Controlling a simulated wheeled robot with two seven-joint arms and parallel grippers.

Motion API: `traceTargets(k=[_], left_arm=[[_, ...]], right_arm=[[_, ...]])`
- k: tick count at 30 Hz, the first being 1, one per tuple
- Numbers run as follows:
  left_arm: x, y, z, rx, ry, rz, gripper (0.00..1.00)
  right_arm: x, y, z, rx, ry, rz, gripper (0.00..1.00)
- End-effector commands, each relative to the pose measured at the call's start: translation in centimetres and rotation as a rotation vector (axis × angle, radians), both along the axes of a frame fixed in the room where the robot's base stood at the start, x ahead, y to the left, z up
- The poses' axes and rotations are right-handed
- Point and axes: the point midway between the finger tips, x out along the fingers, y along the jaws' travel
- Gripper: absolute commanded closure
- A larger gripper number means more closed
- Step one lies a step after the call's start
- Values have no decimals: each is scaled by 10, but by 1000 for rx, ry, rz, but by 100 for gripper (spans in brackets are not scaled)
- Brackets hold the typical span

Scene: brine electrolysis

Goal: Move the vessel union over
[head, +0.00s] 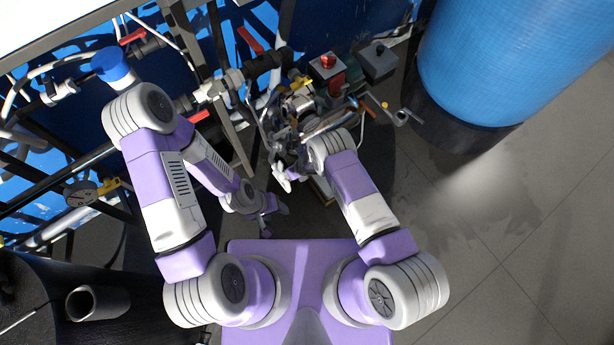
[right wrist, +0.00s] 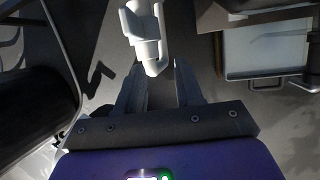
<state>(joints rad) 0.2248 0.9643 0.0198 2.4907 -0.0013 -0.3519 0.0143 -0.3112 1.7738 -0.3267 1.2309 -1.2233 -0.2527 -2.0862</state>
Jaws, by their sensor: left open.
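I cannot make out the vessel union for certain. A pale grey, stepped round fitting (right wrist: 145,35) hangs down from the top of the right wrist view and may be it. My right gripper (right wrist: 160,68) has its two dark fingers apart, with the lower end of this fitting near and partly between the tips; I see no clear grip on it. In the head view my right arm reaches forward over the cluttered pipework and mostly hides its own gripper. My left gripper (head: 273,218) is open and empty, low in front of my body and left of the right arm.
Pipework with red-handled valves (head: 250,40) fills the back left. A large blue tank (head: 515,60) stands at the right. The tiled floor at lower right is clear.

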Motion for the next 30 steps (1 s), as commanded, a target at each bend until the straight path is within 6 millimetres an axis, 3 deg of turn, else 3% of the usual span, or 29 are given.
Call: traceTargets(k=[3, 12, 24, 28, 30], left_arm=[[0, 0, 17, 0, 0, 0, 44], [0, 0, 34, 0, 0, 0, 44], [0, 0, 35, 0, 0, 0, 44], [0, 0, 35, 0, 0, 0, 44], [0, 0, 35, 0, 0, 0, 44]], right_arm=[[-5, -12, 6, -2, -2, 3, 64], [-29, -47, 4, 1, -3, 2, 64], [-33, -54, 3, 2, -7, 2, 64], [-33, -57, 4, 9, 6, -36, 82], [-33, -63, 9, 28, 36, -134, 93]])
